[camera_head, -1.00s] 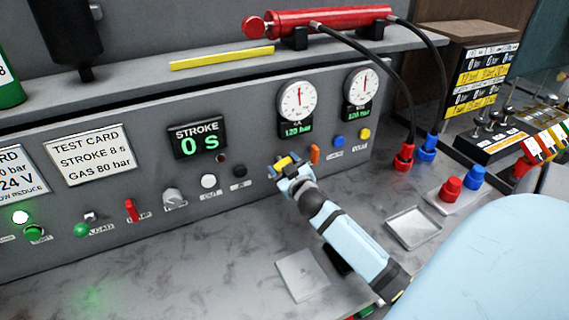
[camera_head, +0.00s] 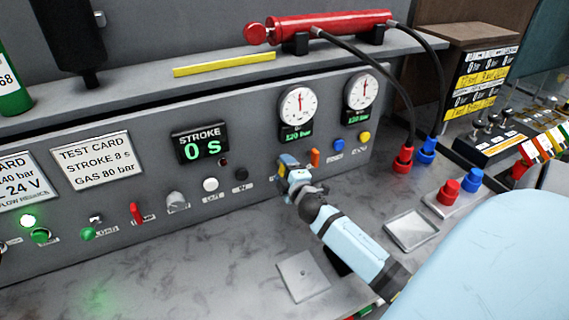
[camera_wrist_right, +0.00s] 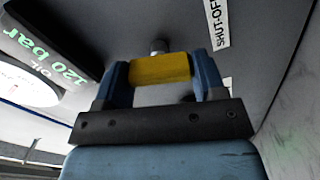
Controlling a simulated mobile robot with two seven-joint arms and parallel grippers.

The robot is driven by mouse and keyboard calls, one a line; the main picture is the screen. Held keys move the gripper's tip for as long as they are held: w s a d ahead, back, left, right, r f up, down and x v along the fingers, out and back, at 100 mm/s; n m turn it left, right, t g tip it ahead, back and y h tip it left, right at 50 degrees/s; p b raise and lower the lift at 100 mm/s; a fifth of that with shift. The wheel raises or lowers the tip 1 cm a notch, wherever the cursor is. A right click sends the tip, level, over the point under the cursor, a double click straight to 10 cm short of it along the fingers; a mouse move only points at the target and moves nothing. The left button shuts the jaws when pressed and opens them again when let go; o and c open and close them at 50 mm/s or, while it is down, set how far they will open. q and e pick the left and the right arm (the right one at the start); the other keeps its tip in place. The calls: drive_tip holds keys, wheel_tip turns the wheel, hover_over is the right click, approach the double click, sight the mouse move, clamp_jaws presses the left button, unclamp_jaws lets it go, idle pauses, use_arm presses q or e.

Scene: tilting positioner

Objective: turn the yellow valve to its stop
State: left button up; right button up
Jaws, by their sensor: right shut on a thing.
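The yellow valve handle (camera_wrist_right: 160,69) sits on a short stem on the grey panel. In the right wrist view it lies between the two blue fingers of my right gripper (camera_wrist_right: 161,79), which is shut on it. In the head view my right gripper (camera_head: 289,163) is at the panel front, below the oil pressure gauge (camera_head: 297,104), and hides most of the valve. Only a small yellow patch shows there. Any stop on the valve cannot be seen. My left gripper is not in view.
Blue (camera_head: 338,145) and yellow (camera_head: 364,137) buttons lie further right.

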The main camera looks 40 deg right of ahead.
drive_tip(key=shift+n, duration=1.4)
drive_tip(key=o, duration=0.9)
drive_tip(key=b+v, duration=0.2)
drive_tip(key=v, duration=1.2)
